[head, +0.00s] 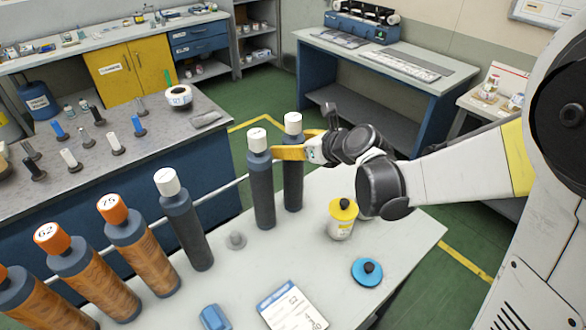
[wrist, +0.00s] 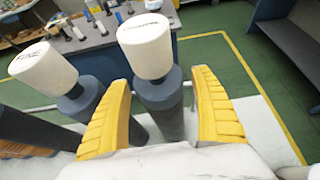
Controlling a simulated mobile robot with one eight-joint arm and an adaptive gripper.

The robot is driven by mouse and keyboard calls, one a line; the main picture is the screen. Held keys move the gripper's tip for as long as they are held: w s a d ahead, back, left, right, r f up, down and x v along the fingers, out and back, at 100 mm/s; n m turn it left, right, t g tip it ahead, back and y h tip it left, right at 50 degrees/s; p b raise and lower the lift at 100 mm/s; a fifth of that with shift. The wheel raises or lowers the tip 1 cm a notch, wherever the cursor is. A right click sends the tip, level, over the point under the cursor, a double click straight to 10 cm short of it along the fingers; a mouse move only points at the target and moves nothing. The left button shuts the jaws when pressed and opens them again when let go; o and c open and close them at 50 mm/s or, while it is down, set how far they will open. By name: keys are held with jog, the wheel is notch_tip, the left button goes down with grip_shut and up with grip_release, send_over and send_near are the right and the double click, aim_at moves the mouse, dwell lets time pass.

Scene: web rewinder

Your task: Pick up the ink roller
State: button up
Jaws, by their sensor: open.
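Dark grey rollers with white caps stand upright on the light table. I cannot tell by a label which is the ink roller. The rightmost one (head: 293,190) stands beside my gripper (head: 293,143). In the wrist view this roller (wrist: 162,98), its white cap printed with a blurred word, stands between the two yellow fingers of my gripper (wrist: 161,76). The fingers are open, with gaps on both sides. A second roller (head: 262,195), its cap marked "FINE" in the wrist view (wrist: 83,97), stands just outside the left finger. A third (head: 188,230) stands farther left.
Orange-capped brown rollers (head: 140,250) stand in the row at left. A yellow-lidded jar (head: 342,220), a blue round lid (head: 366,271), a labelled card (head: 292,308) and a blue object (head: 214,317) occupy the table. Green floor (wrist: 240,75) lies beyond the table edge.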

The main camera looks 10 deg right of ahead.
aim_at(293, 116)
jog(key=shift+s+r, duration=0.1)
jog(key=c, duration=1.4)
notch_tip(293, 116, up, 10)
jog(key=p, duration=0.4)
